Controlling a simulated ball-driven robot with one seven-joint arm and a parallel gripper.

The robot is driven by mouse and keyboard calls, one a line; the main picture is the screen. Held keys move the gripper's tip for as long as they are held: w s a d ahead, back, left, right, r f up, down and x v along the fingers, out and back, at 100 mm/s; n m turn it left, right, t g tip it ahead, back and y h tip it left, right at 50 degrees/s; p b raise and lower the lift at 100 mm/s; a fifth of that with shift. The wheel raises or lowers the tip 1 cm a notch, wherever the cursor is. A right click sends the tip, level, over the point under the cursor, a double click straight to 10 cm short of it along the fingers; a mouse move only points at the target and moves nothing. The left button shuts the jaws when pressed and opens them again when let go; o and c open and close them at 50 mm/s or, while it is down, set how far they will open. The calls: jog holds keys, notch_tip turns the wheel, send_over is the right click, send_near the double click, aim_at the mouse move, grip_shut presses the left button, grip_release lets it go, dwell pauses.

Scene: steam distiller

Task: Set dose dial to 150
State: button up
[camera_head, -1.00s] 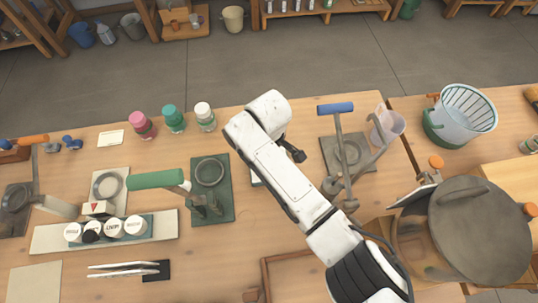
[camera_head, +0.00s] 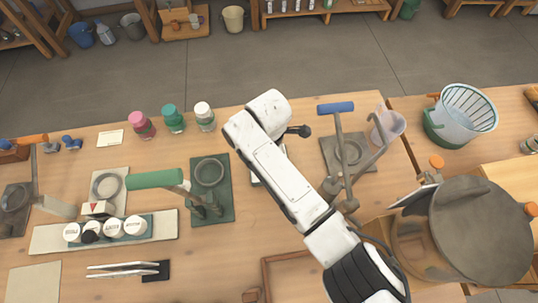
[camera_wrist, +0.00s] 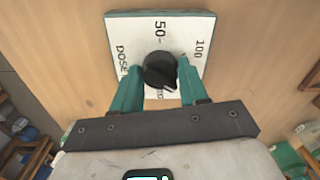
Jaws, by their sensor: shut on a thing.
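The dose dial's black knob (camera_wrist: 160,70) sits on a white square plate (camera_wrist: 188,24) in the wrist view. The plate reads DOSE, 50 and 100; another marking below the knob is partly hidden. My gripper (camera_wrist: 160,66) has its two green fingers on either side of the knob and is shut on it. A pale mark shows near the knob's lower right edge, but I cannot tell its exact setting. In the head view a sliver of the plate (camera_head: 256,178) shows beside my arm, which hides the knob and fingers.
A blue-handled press (camera_head: 336,107) stands right of my arm, with a large grey-lidded pot (camera_head: 480,230) beyond it. A green-handled press (camera_head: 155,180) stands to the left. Pink, green and white-capped jars (camera_head: 204,116) line the back of the bench.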

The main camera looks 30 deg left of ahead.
jog(key=shift+r+n, duration=0.1)
jog(key=shift+n, duration=0.3)
jog(key=o, duration=1.1)
jog(key=shift+c, duration=0.2)
notch_tip(320, 180, up, 11)
jog(key=b, duration=0.1)
dwell(0.4)
